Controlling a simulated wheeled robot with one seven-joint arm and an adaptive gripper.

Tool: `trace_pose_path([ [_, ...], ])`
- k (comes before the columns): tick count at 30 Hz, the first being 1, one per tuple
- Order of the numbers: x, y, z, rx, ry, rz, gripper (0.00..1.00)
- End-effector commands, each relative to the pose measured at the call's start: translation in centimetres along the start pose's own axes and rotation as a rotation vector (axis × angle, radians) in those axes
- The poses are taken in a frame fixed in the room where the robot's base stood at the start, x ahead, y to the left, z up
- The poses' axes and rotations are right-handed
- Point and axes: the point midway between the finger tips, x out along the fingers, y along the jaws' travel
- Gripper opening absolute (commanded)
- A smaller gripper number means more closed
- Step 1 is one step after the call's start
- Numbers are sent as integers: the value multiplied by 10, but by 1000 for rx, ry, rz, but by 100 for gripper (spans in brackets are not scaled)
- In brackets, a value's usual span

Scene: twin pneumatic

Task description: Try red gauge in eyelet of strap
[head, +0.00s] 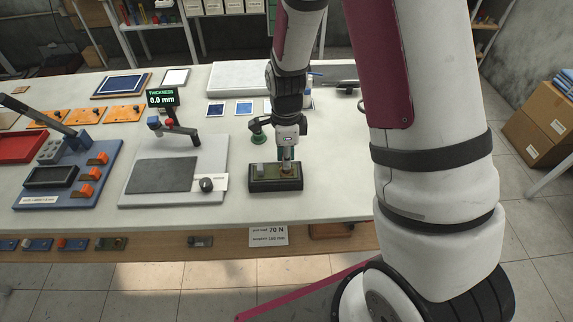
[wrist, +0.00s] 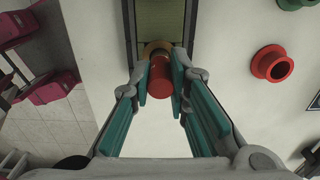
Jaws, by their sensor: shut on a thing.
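My gripper (head: 287,152) points down over a dark tray (head: 275,186) at the front edge of the table. In the wrist view its teal-padded fingers (wrist: 160,88) are closed on the red gauge (wrist: 159,72), a short red cylinder. The olive strap (wrist: 160,18) lies along the tray, and the brass eyelet (wrist: 154,46) shows just beyond the gauge. The gauge is lined up with the eyelet, overlapping it in the picture. Its far end is hidden, so I cannot tell whether it is inside the eyelet or above it.
A red flanged piece (wrist: 272,64) and a green one (wrist: 292,3) stand on the table beside the tray. A thickness tester (head: 165,175) with a display reading 0.0 mm (head: 162,98) is to the left. A blue fixture (head: 70,180) is farther left. The table right of the tray is clear.

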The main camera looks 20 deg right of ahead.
Motion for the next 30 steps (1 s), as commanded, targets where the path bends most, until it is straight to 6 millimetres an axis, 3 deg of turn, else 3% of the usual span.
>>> trace_pose_path([
  [30, -48, 0, 0, 0, 0, -1, 0],
])
